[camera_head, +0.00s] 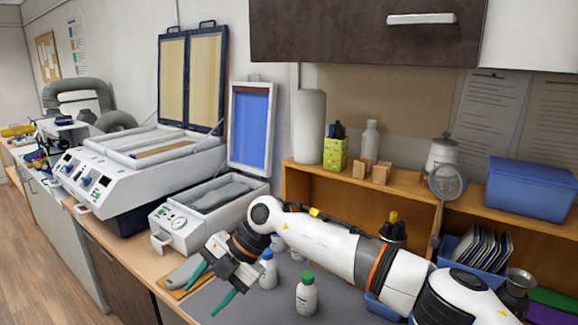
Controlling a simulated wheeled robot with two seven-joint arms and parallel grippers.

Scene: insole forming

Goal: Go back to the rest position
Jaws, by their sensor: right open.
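My right arm reaches in from the lower right across the counter. Its gripper (211,289) hangs above the front of the counter, with two green fingertips spread apart and nothing between them. A grey flat-bladed tool (184,271) lies on a wooden board just left of the gripper, partly hidden behind a finger. The small forming machine (206,207) stands behind the gripper with its blue-lined lid (250,127) raised and grey shapes inside. My left gripper does not show.
A green-capped bottle (308,294) and a blue-capped bottle (268,268) stand close to the right gripper. A larger machine (131,170) with open lids is at left. A wooden shelf (300,179) with jars and a blue bin (531,188) is at right. Grey mat (262,309) is clear in front.

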